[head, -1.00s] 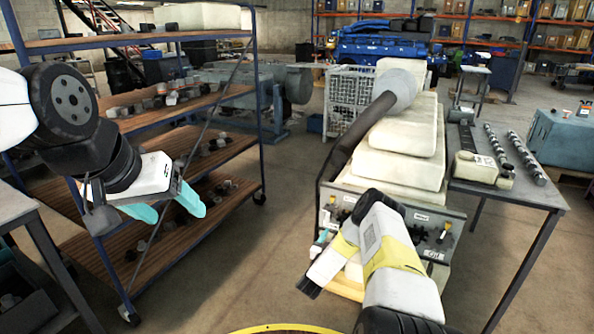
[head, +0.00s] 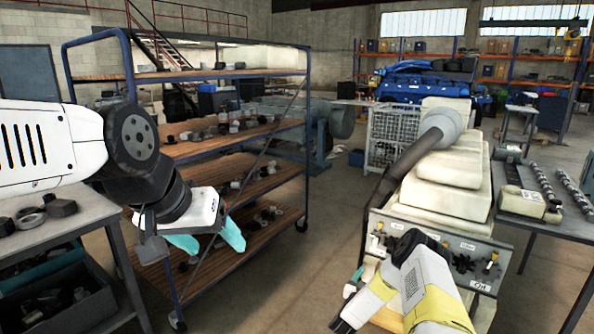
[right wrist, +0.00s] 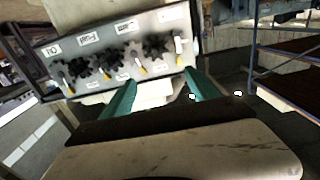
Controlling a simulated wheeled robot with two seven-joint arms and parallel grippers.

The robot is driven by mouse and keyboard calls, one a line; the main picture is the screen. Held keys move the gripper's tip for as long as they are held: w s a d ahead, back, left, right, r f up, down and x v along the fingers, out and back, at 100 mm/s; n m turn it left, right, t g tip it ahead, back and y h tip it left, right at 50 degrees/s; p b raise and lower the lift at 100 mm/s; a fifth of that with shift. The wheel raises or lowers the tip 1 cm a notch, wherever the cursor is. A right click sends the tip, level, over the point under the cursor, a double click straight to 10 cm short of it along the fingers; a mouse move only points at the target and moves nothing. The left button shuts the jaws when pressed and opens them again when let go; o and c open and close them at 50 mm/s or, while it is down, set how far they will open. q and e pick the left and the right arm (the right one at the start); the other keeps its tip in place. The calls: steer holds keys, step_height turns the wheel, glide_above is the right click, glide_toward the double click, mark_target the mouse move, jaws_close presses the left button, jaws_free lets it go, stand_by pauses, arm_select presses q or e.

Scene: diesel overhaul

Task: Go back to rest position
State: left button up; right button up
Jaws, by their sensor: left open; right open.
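My left gripper (head: 208,243) has teal fingers spread apart and holds nothing. It hangs in front of the wooden-shelved rack. My right gripper (head: 350,303) is in front of the cream machine with the labelled panel, pointing down and left; its fingers are partly hidden in the head view. In the right wrist view its two teal fingers (right wrist: 160,98) are apart with nothing between them.
The blue-framed rack (head: 130,85) carries many small parts. A grey table (head: 50,225) with a dark bin (head: 55,305) below stands at left. Another table (head: 560,232) at right holds two camshafts and a pale block. Floor between rack and machine is clear.

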steer(key=w+a+r+n+y, duration=0.2)
steer(key=w+a+r+y, duration=0.15)
steer(key=r, duration=0.55)
steer(key=w+a+r+n+y, duration=0.1)
steer(key=w+a+r+y, duration=0.15)
steer(key=w+r, duration=0.4)
steer(key=s+a+r+n+y, duration=0.1)
steer(key=s+a+r+y, duration=0.1)
steer(key=r, duration=0.5)
steer(key=s+a+r+n+y, duration=0.1)
steer(key=r+n, duration=0.1)
steer(key=r, duration=0.4)
steer(key=s+a+r+n+g+y, duration=0.1)
steer(key=s+a+r+g, duration=0.15)
steer(key=s+r, duration=0.7)
steer(key=s+a+r+g+y, duration=0.25)
steer(key=s+r, duration=0.45)
steer(key=s, duration=0.6)
steer(key=s+d+g, duration=0.1)
steer(key=s+g, duration=0.2)
steer(key=s, duration=2.1)
steer(key=shift+s+d+f+g, duration=0.15)
steer(key=shift+s+f+g, duration=0.1)
steer(key=shift+f+g, duration=0.15)
